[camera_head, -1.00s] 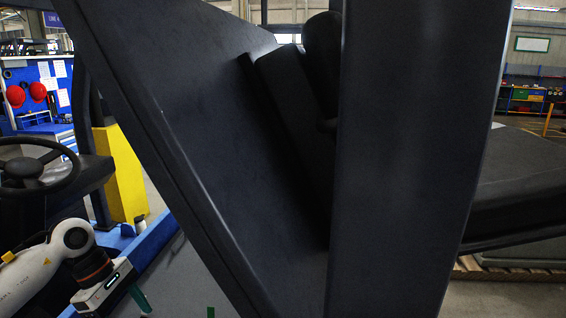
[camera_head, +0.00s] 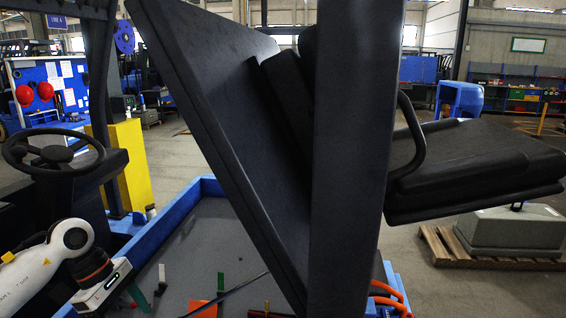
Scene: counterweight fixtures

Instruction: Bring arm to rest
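My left arm, white with a dark wrist joint, comes in at the lower left. My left gripper (camera_head: 132,290) is at its end, over the left side of a blue-edged tray. A teal finger shows, but its opening is not clear. My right arm and gripper are not in view. A large black slab structure (camera_head: 348,150) fills the middle. It has a tilted panel on the left, an upright bar in front and a wide black part (camera_head: 475,160) on the right with a curved handle. It hides much of the tray and floor behind it.
The blue-edged tray (camera_head: 213,186) holds a few small green and orange pieces. A steering wheel (camera_head: 20,152) and yellow box (camera_head: 132,165) stand at the left. A grey block (camera_head: 510,230) sits on a wooden pallet (camera_head: 440,250) at the right. Open floor shows beyond.

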